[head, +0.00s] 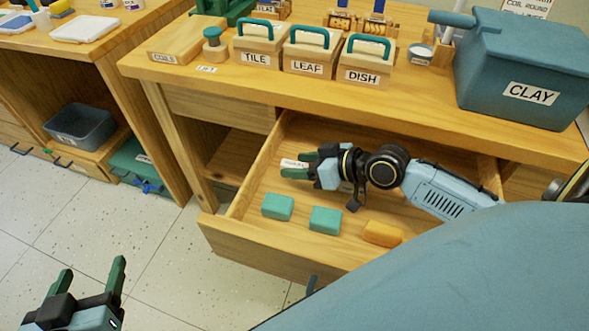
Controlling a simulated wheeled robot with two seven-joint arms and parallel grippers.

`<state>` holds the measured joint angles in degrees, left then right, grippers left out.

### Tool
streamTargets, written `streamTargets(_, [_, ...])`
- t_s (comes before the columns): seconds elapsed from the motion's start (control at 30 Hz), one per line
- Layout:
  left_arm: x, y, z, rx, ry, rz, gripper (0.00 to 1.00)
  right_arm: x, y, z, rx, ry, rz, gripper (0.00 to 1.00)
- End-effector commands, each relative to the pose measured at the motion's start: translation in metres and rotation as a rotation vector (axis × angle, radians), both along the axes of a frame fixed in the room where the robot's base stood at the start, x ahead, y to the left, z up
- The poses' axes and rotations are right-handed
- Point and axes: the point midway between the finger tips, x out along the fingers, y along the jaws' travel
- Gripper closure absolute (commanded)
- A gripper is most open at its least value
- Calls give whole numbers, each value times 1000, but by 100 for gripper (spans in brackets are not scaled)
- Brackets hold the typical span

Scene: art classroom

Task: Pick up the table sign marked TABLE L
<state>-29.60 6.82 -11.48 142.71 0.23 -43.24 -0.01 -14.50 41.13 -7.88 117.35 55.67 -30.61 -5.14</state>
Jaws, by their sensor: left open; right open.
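A small white sign or card (291,164) with dark lettering too small to read shows at the fingertips of my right gripper (300,166), over the left side of the open drawer (255,240). I cannot tell whether it is the TABLE L sign. The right gripper is open, its green fingers pointing left, around or just above the card; contact cannot be told. My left gripper (92,277) is open and empty above the floor at the lower left, its fingers pointing up.
Two teal blocks (277,206) and an orange block (382,234) lie in the drawer's front part. The tabletop (400,105) above holds boxes marked TILE (257,57), LEAF (306,67) and DISH (363,76), and a CLAY bin (500,60). Floor (150,240) is clear at left.

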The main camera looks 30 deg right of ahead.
Motion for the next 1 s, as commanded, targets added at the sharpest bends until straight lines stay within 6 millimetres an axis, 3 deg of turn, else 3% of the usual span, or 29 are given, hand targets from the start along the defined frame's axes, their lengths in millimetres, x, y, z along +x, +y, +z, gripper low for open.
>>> streamTargets(0.23, [1, 0, 2, -2, -8, -1, 33, 1, 0, 0, 0, 0, 0, 44])
streamTargets(0.67, [0, 0, 1, -2, -5, -1, 33, 0, 0, 0, 0, 0, 0, 100])
streamTargets(1.0, [0, 1, -1, 2, 8, 1, 33, 0, 0, 1, 0, 0, 0, 100])
